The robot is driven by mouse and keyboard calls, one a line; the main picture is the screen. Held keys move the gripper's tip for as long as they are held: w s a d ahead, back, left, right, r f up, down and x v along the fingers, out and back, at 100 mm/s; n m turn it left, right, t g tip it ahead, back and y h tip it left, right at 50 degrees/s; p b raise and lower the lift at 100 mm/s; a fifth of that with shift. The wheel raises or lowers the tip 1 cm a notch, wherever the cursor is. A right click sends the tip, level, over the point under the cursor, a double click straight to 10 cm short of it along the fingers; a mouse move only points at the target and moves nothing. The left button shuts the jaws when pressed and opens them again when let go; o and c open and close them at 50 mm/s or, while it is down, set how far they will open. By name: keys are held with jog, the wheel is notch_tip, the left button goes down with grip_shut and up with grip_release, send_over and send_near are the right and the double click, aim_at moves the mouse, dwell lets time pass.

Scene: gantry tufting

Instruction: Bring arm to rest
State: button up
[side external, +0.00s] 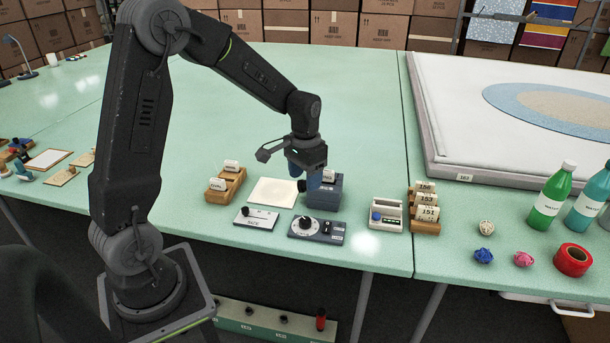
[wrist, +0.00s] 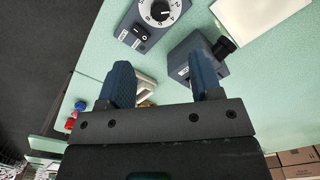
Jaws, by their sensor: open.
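My gripper (side external: 304,176) hangs fingers-down above the green table (side external: 380,130), near a blue-grey box (side external: 324,199). In the wrist view its two blue fingers (wrist: 161,72) are spread apart with nothing held between them. The blue-grey box also shows there (wrist: 185,58), partly hidden behind one finger. In the side view one finger overlaps the box, and I cannot tell whether they touch. My arm is bent over the table, not folded.
A dial panel (side external: 316,230), a knob panel (side external: 256,218), a pale sheet (side external: 272,193) and wooden card holders (side external: 218,193) surround the box. A white tray (side external: 386,224), a card rack (side external: 426,228) and bottles (side external: 549,199) stand right. The table behind is clear.

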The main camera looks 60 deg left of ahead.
jog(key=shift+d+r, duration=0.1)
jog(key=s+d+r+t, duration=0.2)
jog(key=s+d+r, duration=0.4)
jog(key=s, duration=0.3)
jog(key=s+d+r+m+t, duration=0.1)
jog(key=s+d+r+t, duration=0.2)
jog(key=s+d+r, duration=0.4)
jog(key=shift+s+r+t, duration=0.3)
jog(key=shift+s+r, duration=0.25)
jog(key=shift+s, duration=0.6)
jog(key=n+g, duration=0.6)
jog(key=n, duration=0.5)
send_over(305, 219)
notch_tip(305, 219, down, 15)
notch_tip(305, 219, down, 13)
jog(key=shift+d+f, duration=0.1)
jog(key=shift+f, duration=0.05)
